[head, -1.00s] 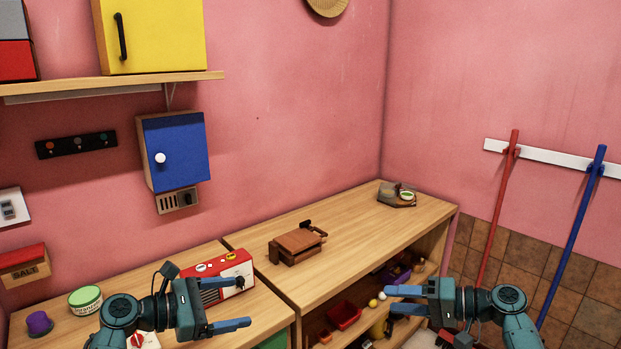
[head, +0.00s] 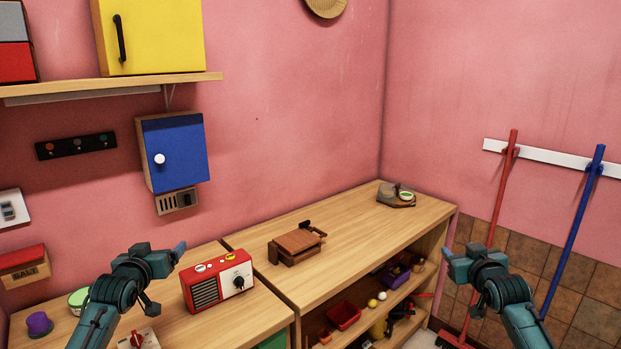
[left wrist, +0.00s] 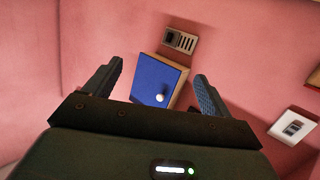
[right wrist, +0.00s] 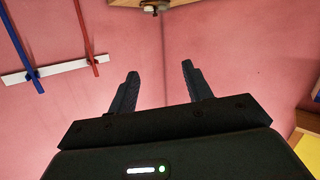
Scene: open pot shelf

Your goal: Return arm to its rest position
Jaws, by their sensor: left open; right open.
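My left gripper (head: 172,252) is raised above the left part of the counter, left of and above the red and white radio. In the left wrist view its two fingers (left wrist: 158,86) are apart with nothing between them; the blue wall cabinet (left wrist: 158,80) shows beyond. My right gripper (head: 470,262) is raised in front of the tiled wall, right of the shelf unit. In the right wrist view its fingers (right wrist: 160,86) are apart and empty, with pink wall behind. Both forearms point upward in the head view.
Below, an open shelf holds a red bin (head: 344,315) and small items. Red (head: 503,185) and blue (head: 573,235) poles hang at right.

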